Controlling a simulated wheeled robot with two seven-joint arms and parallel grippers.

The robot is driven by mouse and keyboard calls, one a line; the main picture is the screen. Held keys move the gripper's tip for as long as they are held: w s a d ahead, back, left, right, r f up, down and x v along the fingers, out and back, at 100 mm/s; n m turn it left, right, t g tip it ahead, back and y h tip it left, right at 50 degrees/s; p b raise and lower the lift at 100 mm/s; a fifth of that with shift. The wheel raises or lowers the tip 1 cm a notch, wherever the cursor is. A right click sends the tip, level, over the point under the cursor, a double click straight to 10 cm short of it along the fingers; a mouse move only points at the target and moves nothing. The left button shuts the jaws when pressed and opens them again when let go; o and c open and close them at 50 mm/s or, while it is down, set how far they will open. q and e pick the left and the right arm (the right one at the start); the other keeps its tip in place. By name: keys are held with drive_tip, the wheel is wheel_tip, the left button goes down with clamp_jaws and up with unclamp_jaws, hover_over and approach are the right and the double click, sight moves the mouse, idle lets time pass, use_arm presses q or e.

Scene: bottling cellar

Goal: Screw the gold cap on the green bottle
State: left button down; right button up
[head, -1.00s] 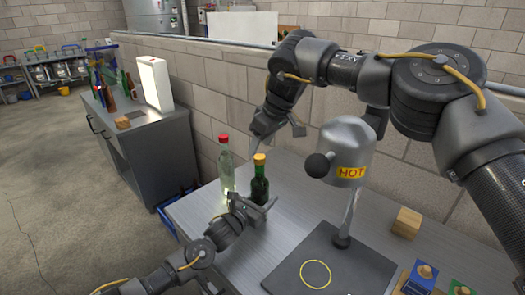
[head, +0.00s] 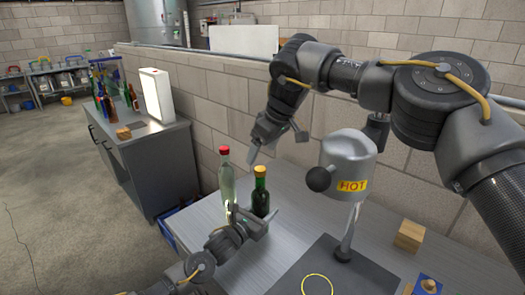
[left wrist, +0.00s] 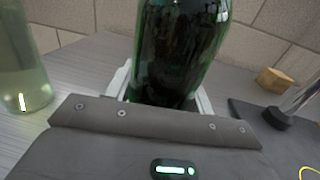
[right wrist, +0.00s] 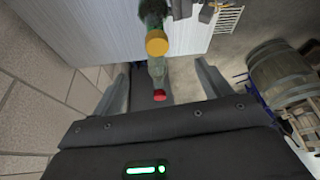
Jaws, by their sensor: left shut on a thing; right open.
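The green bottle (head: 261,200) stands upright on the grey bench, with the gold cap (head: 260,170) on its mouth. How tightly the cap sits I cannot tell. My left gripper (head: 253,214) is shut on the green bottle low on its body; the bottle fills the left wrist view (left wrist: 180,50) between the fingers. My right gripper (head: 277,147) is open and empty, above and behind the cap in the head view. In the right wrist view the gold cap (right wrist: 157,43) shows beyond the fingertips, apart from them.
A clear bottle with a red cap (head: 224,152) stands close left of the green bottle. A grey heater marked HOT (head: 348,160) stands on a dark plate to the right. A wooden block (head: 409,235) is further right. A brick wall runs behind the bench.

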use_arm(q)
drive_tip(key=shift+r, duration=0.1)
use_arm(e)
drive_tip(key=v, duration=1.1)
drive_tip(key=shift+r, duration=0.15)
use_arm(q)
drive_tip(key=shift+c, duration=2.3)
unclamp_jaws()
drive_tip(key=shift+s+a, duration=0.2)
drive_tip(key=b+v, duration=0.2)
drive_tip(key=v, duration=0.7)
drive_tip(key=shift+s+a, duration=0.4)
drive_tip(key=shift+s, duration=0.1)
use_arm(e)
drive_tip(key=shift+f, duration=0.95)
